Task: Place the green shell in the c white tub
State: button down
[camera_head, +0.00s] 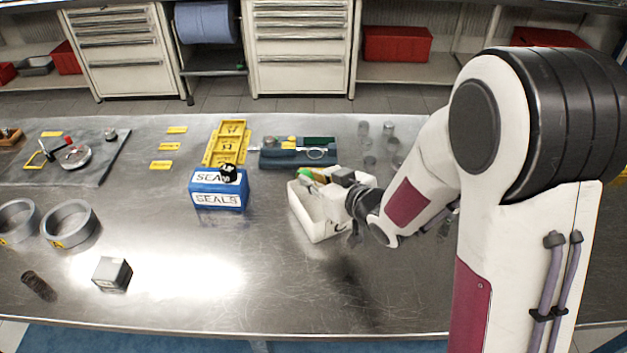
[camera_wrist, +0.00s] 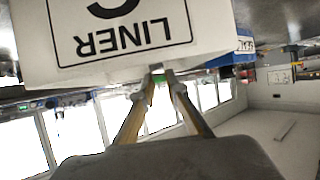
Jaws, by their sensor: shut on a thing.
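The white tub (camera_head: 320,228) stands on the steel bench, right of the blue seals box. In the wrist view its wall (camera_wrist: 40,60) fills the top, upside down, with a label reading LINER and part of a C. My gripper (camera_wrist: 160,80) is shut on the green shell (camera_wrist: 158,77), of which only a small green patch shows between the fingertips. In the head view the green shell (camera_head: 304,173) appears at the far left rim of the tub, with my gripper (camera_head: 313,176) reaching over the tub from the right. I cannot tell whether shell and rim touch.
The blue seals box (camera_head: 218,195) stands left of the tub, with a yellow tray (camera_head: 226,145) behind it. A dark teal case (camera_head: 290,158) lies behind the tub. Several small cylinders (camera_head: 388,130) stand behind right.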

jog(key=shift+f, duration=0.25)
jog(key=shift+f, duration=0.2)
jog(key=c, duration=2)
grip_release()
jog(key=shift+v, duration=3.9)
jog(key=shift+r, duration=0.2)
jog(key=shift+w, duration=0.1)
